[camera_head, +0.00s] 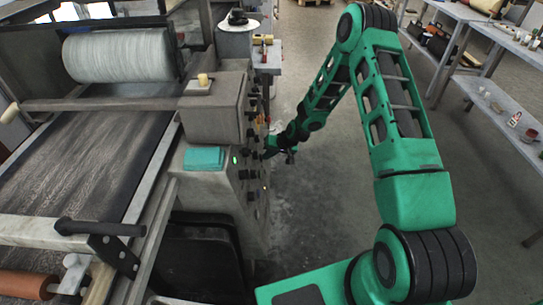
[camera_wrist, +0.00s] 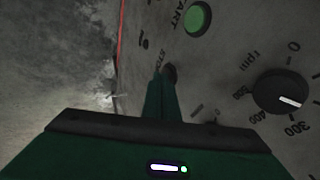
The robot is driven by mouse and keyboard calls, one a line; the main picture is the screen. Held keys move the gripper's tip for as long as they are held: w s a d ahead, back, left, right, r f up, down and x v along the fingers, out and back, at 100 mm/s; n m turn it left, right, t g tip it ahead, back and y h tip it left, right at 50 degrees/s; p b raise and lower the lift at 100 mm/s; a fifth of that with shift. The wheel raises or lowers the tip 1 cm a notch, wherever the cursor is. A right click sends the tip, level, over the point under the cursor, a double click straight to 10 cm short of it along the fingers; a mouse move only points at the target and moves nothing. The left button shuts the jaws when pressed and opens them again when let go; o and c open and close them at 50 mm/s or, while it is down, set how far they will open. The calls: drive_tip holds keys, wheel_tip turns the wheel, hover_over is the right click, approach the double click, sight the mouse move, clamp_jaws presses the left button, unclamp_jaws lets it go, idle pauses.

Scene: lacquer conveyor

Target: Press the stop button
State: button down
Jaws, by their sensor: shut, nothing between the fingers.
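The stop button (camera_wrist: 171,73) is a small dark round knob on the grey panel in the wrist view, beside partly hidden lettering that seems to read STOP. My gripper (camera_wrist: 158,76) is shut and empty, its green fingers seen together. Its tips overlap the left edge of the button in this view; I cannot tell whether they touch it. In the head view my gripper (camera_head: 268,152) is at the control panel (camera_head: 250,195) on the machine's right side, and the stop button cannot be made out there.
A green START button (camera_wrist: 198,18) is above the stop button in the wrist view. A black speed dial (camera_wrist: 280,92) is to the right. In the head view, a conveyor belt (camera_head: 75,165) lies left, a teal block (camera_head: 203,158) sits beside the panel, and open floor (camera_head: 320,205) is right.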

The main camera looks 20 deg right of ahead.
drive_tip(key=shift+w+a+f, duration=0.1)
drive_tip(key=shift+w+a, duration=0.1)
drive_tip(key=shift+a, duration=0.9)
drive_tip(key=s+d+r, duration=0.6)
drive_tip(key=d+r, duration=0.2)
drive_tip(key=r, duration=0.1)
drive_tip(key=shift+f, duration=0.1)
idle(0.6)
